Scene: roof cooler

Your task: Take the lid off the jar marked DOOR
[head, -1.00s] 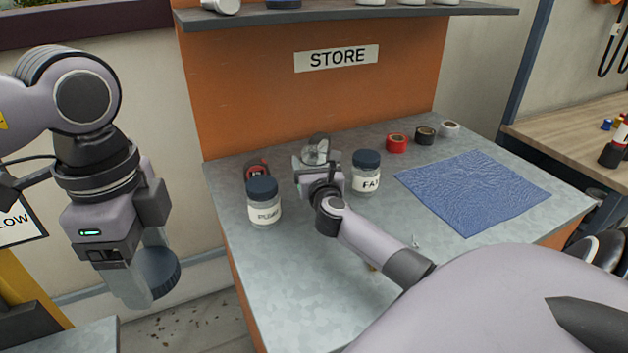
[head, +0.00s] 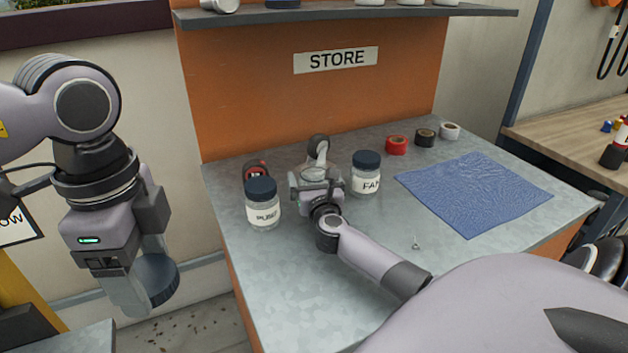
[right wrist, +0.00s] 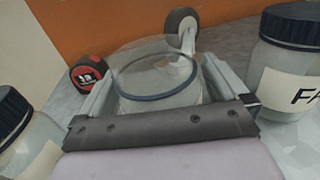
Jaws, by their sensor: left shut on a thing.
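My left gripper (head: 140,298) hangs at the left, clear of the bench, shut on a dark blue round lid (head: 162,280). A clear jar with no lid (right wrist: 158,102) stands between the fingers of my right gripper (head: 317,182). Its open round rim shows in the right wrist view; its label is hidden. The right gripper's fingers are spread on either side of the jar and look apart from it. A jar marked PUMP (head: 263,208) stands to the left and one marked FAN (head: 366,178) to the right, both with dark blue lids.
A red and black tape measure (head: 256,170) and a caster wheel (head: 318,146) lie behind the jars. Several tape rolls (head: 424,136) and a blue cloth (head: 473,193) are at the right. A small metal piece (head: 416,243) lies on the otherwise clear front of the bench (head: 290,290).

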